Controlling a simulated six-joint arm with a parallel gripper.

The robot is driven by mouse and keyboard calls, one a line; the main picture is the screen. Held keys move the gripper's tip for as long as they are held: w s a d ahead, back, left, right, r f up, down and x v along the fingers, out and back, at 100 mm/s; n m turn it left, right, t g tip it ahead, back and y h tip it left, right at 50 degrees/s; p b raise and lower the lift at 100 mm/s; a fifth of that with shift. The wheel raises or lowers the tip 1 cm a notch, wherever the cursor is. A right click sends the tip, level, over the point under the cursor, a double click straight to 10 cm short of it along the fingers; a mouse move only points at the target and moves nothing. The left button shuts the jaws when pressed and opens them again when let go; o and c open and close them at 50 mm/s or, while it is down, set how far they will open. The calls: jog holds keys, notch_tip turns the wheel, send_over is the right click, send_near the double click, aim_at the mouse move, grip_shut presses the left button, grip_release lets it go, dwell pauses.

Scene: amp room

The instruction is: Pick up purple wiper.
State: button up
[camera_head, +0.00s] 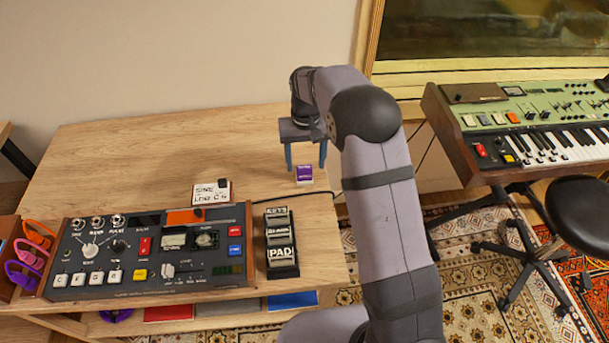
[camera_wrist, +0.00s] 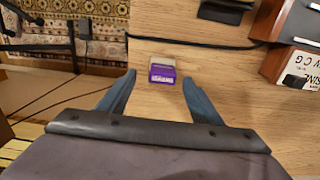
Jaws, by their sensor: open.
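The purple wiper (camera_head: 304,173) is a small block with a purple label and a pale end, lying on the wooden table (camera_head: 120,150) near its right edge. It also shows in the wrist view (camera_wrist: 162,73), just beyond my fingertips and between their lines. My gripper (camera_head: 304,168) is open, with its two blue-grey fingers pointing down just behind the wiper in the head view. In the wrist view the gripper (camera_wrist: 158,80) has one finger on each side, apart from the wiper. Nothing is between the fingers' inner faces.
A control panel (camera_head: 150,250) with knobs and buttons and a black pedal strip (camera_head: 281,243) stand in front of the wiper. A small card (camera_head: 212,192) lies to its left. A black cable (camera_wrist: 200,44) runs past the wiper. The table's left and back are clear.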

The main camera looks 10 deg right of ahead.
aim_at(304, 167)
jog(key=shift+s+a+f+p, duration=0.15)
jog(key=shift+f+p, duration=0.35)
jog(key=shift+f, duration=1.9)
jog(key=c, duration=1.2)
